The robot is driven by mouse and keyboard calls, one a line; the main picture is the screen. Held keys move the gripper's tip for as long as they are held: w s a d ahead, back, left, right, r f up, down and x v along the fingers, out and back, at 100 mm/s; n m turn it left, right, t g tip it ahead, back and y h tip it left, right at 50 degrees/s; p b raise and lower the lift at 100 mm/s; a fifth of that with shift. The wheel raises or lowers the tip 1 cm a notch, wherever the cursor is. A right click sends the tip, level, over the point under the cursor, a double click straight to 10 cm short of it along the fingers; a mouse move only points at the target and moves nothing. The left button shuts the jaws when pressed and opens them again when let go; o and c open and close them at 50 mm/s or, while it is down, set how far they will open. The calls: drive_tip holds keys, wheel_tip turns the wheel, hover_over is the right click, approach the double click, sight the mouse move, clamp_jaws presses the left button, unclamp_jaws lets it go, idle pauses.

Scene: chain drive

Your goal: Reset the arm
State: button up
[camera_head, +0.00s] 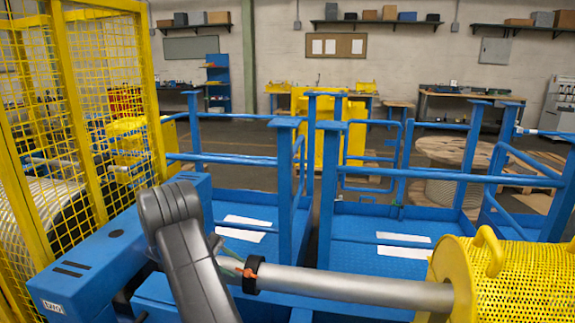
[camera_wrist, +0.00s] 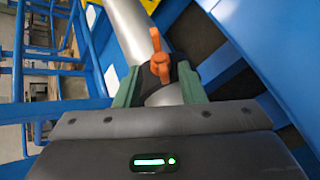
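My gripper (camera_wrist: 160,82) shows in the wrist view as two green fingers set well apart. Between and beyond them are an orange winged piece (camera_wrist: 159,58) and a black collar (camera_wrist: 147,78) on a silver shaft (camera_wrist: 131,28). The fingers stand clear of the orange piece on both sides; whether they touch the collar is hard to tell. In the head view my dark arm partly hides the gripper. The black collar (camera_head: 254,275), the orange piece (camera_head: 248,272) and the shaft (camera_head: 350,287) show just right of it.
A yellow perforated guard (camera_head: 515,285) covers the shaft's right end. A blue beam (camera_head: 120,240) lies left of my arm, with a yellow mesh fence (camera_head: 105,90) behind. Blue railings (camera_head: 290,170) and a blue platform (camera_head: 370,235) stand beyond the shaft. Open space lies above it.

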sight(242, 271)
drive_tip(key=x, duration=0.4)
drive_tip(key=shift+d, duration=0.1)
drive_tip(key=v, duration=1.3)
drive_tip(key=x, duration=1.2)
drive_tip(key=shift+d+f, duration=0.1)
drive_tip(key=shift+d, duration=0.15)
drive_tip(key=shift+d+p, duration=0.25)
drive_tip(key=shift+p, duration=0.25)
drive_tip(key=shift+f+m+g+y+p, duration=0.1)
drive_tip(key=shift+m+g+y+p, duration=0.35)
drive_tip(key=shift+m+g+y, duration=0.6)
drive_tip(key=shift+t+y, duration=0.25)
drive_tip(key=shift+w+m, duration=0.1)
drive_tip(key=shift+m, duration=0.15)
